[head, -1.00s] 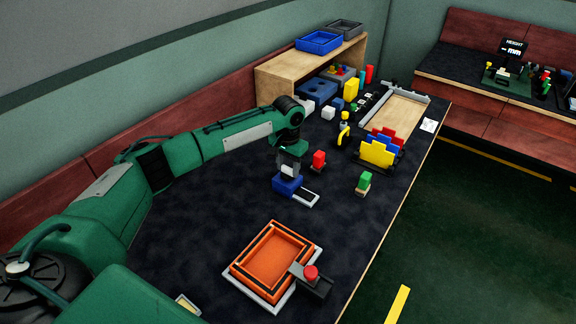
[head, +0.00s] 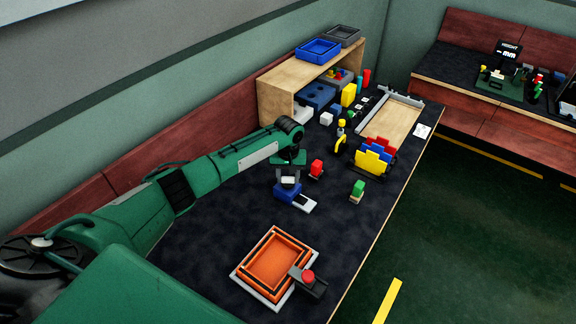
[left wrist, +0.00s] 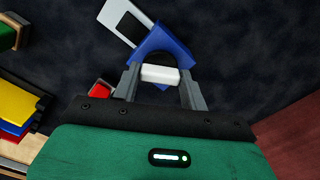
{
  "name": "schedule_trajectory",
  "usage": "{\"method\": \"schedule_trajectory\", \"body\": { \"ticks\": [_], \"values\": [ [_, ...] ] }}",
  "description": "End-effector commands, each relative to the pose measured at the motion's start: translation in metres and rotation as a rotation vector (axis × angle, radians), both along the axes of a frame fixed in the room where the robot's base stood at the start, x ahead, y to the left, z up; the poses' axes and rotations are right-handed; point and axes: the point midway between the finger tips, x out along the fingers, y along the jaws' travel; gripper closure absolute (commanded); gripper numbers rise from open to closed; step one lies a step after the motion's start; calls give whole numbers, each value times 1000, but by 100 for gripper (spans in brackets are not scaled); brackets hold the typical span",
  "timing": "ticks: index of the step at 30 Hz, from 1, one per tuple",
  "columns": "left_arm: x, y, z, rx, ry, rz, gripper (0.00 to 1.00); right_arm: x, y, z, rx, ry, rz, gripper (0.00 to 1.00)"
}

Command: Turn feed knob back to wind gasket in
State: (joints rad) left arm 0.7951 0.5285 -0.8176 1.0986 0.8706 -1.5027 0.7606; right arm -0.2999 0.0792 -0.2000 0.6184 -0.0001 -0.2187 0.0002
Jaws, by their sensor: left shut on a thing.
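My left gripper (head: 288,181) points down over a small blue block (head: 283,195) beyond the orange tray. In the left wrist view my grey fingers (left wrist: 160,78) are shut on a white bar-shaped knob (left wrist: 160,74), with a black round part behind it on the blue block (left wrist: 172,42). A pale plate (left wrist: 121,18) with a dark slot sticks out from the block; it also shows in the head view (head: 304,204). I cannot make out a gasket strip at the block. My right gripper is not in view.
An orange tray (head: 247,277) with dark lines along its rim sits at the front, a red button (head: 308,276) at its corner. A wooden shelf (head: 275,95) stands behind.

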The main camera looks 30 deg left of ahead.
Motion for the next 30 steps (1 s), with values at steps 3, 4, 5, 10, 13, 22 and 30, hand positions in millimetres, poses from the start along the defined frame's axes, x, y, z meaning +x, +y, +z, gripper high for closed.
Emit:
{"method": "schedule_trajectory", "body": {
  "ticks": [3, 4, 5, 10, 13, 22, 30],
  "values": [
    [0, -1, 8, -1, 1, 112, 79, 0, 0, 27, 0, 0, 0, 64],
    [0, -1, 8, -2, 1, 140, 79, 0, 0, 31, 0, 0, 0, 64],
    [0, -1, 7, -2, 2, 169, 79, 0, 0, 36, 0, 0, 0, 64],
    [0, -1, 7, -1, 2, 330, 79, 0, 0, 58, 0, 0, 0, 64],
    [0, -1, 6, -1, 2, 425, 79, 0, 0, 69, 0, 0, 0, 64],
    [0, 0, 5, 1, 0, 700, 79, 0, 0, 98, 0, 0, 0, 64],
    [1, 0, 3, 0, -1, 890, 79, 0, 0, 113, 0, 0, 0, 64]
  ]
}}
